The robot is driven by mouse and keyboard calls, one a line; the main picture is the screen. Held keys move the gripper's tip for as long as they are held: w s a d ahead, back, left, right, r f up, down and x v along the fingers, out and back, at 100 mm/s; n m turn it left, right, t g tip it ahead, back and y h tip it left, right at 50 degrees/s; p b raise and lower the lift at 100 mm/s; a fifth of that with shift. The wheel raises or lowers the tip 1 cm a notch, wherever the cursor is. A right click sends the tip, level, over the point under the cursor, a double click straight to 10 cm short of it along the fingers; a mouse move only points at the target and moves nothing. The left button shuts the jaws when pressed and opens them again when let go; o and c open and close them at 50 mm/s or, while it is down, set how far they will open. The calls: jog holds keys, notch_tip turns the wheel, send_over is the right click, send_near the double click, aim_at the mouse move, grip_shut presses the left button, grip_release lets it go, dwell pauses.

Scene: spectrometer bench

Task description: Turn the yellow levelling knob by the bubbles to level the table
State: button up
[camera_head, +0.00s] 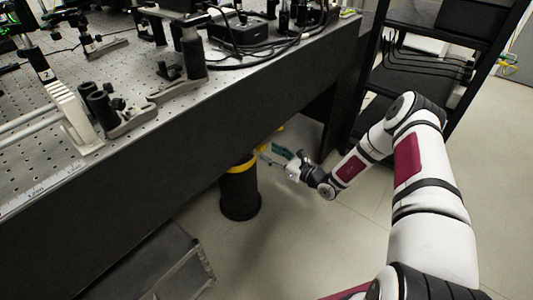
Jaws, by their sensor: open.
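A yellow ring (241,165), which looks like the levelling knob, sits around the upper part of a black cylindrical leg (240,194) below the table's front edge. My gripper (267,152) is open just to the right of the ring, its fingers pointing left towards it. Whether a finger touches the ring I cannot tell. The optical table (170,128) has a pale perforated top and a dark front side. Another small yellow part shows behind my gripper, mostly hidden under the table. I cannot make out any bubble level.
Optical mounts, a black box (240,32) and cables stand on the tabletop. A black shelf rack (425,65) stands at the right behind my arm. A dark low case or step (160,268) is on the floor at the bottom left. The floor (285,225) right of the leg is clear.

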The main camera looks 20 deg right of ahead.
aim_at(261, 148)
jog(key=shift+x, duration=1.3)
jog(key=shift+c, duration=0.2)
grip_shut()
jog(key=shift+n, duration=0.3)
jog(key=n+p, duration=0.2)
jog(key=n, duration=0.3)
jog(key=n+p, duration=0.2)
jog(key=n, duration=0.4)
